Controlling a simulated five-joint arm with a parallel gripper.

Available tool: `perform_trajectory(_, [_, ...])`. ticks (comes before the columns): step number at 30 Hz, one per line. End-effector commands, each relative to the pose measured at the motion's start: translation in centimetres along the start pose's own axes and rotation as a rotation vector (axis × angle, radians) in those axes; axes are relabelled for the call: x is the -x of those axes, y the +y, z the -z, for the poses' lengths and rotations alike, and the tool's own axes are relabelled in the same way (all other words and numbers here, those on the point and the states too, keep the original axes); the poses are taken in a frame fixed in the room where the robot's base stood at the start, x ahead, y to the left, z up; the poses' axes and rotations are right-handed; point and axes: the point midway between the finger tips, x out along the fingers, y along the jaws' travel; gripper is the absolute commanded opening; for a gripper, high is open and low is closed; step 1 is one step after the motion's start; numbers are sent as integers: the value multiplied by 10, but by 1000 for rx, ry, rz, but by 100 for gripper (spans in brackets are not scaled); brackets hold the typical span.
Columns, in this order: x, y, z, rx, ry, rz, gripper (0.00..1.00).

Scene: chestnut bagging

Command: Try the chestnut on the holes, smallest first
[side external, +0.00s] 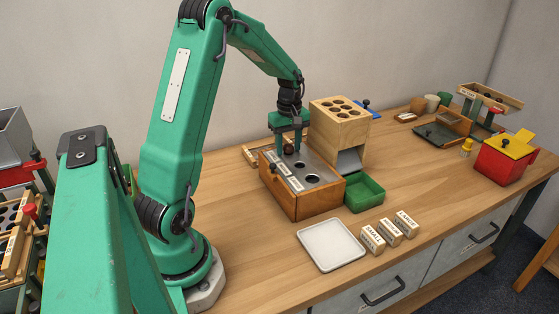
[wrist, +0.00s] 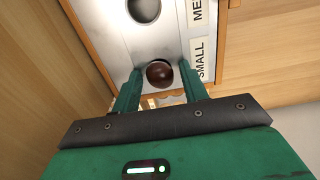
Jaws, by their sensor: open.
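The chestnut (wrist: 159,74) is round, dark brown and glossy. In the wrist view it sits at the hole beside the SMALL label (wrist: 203,60), with a dark edge of the hole showing above it. I cannot tell how deep it sits. The metal plate (wrist: 115,30) tops a wooden box (side external: 318,202); a larger hole (wrist: 144,8) lies beyond, by a partly seen label. My gripper (wrist: 158,84) is open, its green fingers on either side of the chestnut with gaps. In the side view my gripper (side external: 288,147) is low over the plate's far end.
A tall wooden block with holes (side external: 341,117) stands close behind the box. A green bin (side external: 364,194) is beside it. A white tray (side external: 330,245) and three labelled blocks (side external: 390,232) lie in front. A red box (side external: 503,164) stands far right.

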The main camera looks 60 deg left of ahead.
Motion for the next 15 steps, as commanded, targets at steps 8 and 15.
perform_trajectory(8, [0,0,0,0,0,0,15])
perform_trajectory(15, [1,0,0,0,1,-1,13])
